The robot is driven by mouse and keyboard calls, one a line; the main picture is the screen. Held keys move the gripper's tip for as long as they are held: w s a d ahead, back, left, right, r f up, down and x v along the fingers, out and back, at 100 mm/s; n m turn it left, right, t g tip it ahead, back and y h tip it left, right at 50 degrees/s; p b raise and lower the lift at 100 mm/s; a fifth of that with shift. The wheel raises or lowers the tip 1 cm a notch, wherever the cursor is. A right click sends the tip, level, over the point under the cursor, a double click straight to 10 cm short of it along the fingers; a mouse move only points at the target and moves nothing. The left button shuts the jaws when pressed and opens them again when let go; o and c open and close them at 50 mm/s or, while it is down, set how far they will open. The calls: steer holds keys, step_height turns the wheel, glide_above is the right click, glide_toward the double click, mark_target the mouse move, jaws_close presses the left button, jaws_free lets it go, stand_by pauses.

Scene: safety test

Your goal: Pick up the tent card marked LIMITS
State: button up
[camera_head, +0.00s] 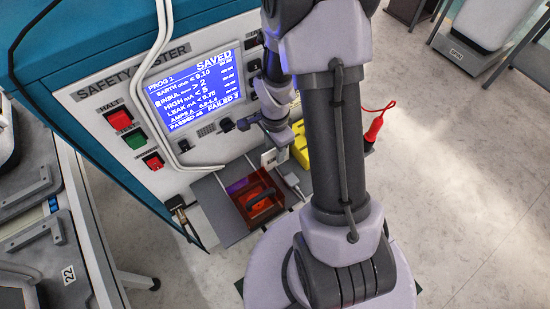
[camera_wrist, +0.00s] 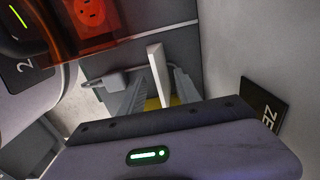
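A small white tent card (camera_head: 269,158) stands on the grey shelf in front of the tester, between the orange-red box and a yellow object. In the wrist view the card (camera_wrist: 157,62) shows as a thin upright white slab seen nearly edge-on; its marking cannot be read. My gripper (camera_head: 275,143) is just above and beside the card in the head view. In the wrist view my gripper (camera_wrist: 158,82) has its two fingers apart, one on each side of the card, with visible gaps. The fingertips' contact with the card is not shown.
The translucent orange-red box (camera_head: 255,203) with a socket sits left of the card. A grey plug (camera_wrist: 112,80) with a cable lies beside the card. The yellow object (camera_head: 301,148) and a red probe (camera_head: 374,130) are to the right. The safety tester (camera_head: 120,110) rises behind.

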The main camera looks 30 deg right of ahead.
steer(key=shift+r, duration=0.1)
jaws_close()
